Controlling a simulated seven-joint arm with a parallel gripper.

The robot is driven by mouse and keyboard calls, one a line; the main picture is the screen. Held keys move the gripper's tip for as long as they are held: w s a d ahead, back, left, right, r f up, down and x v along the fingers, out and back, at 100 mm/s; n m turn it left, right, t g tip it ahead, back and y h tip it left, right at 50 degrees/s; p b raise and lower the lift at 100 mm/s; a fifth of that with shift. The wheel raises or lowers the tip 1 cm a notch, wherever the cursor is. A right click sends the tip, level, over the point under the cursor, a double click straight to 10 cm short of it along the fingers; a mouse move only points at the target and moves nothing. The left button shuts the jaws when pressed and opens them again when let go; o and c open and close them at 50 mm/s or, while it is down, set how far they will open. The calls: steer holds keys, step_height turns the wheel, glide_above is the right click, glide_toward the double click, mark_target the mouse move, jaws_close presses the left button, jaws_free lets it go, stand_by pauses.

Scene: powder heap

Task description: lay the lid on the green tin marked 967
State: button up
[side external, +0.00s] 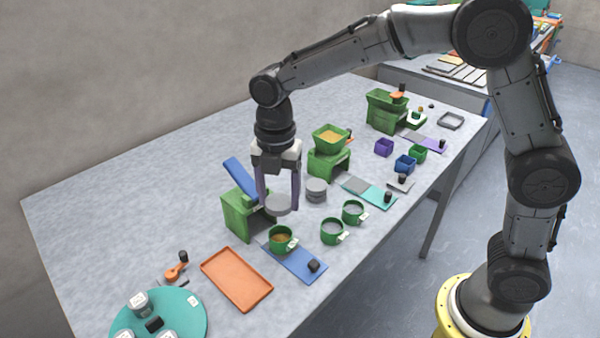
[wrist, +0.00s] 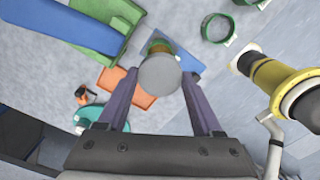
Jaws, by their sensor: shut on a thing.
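My gripper (side external: 278,208) is shut on a round grey lid (side external: 277,201), held level above the table. The lid also shows between the fingers in the wrist view (wrist: 160,75). A green tin with orange-brown powder (side external: 280,245) stands on a blue mat (side external: 305,264), below and a little right of the lid. In the wrist view the lid partly hides this tin (wrist: 157,43). Two more green tins, a nearer one (side external: 331,236) and a farther one (side external: 352,216), stand to the right. The tins have white tags, but their numbers are too small to read.
A green stand with a blue chute (side external: 238,215) is close left of my gripper. A grey round stack (side external: 316,190) stands just right. An orange tray (side external: 236,279) and a teal disc (side external: 185,318) lie at the front left. A green hopper (side external: 329,140) stands behind.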

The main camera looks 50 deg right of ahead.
steer(key=shift+a+f, duration=0.15)
steer(key=shift+f, duration=3)
steer(key=shift+f, duration=0.6)
steer(key=o, duration=1.4)
steer(key=shift+r, duration=3.5)
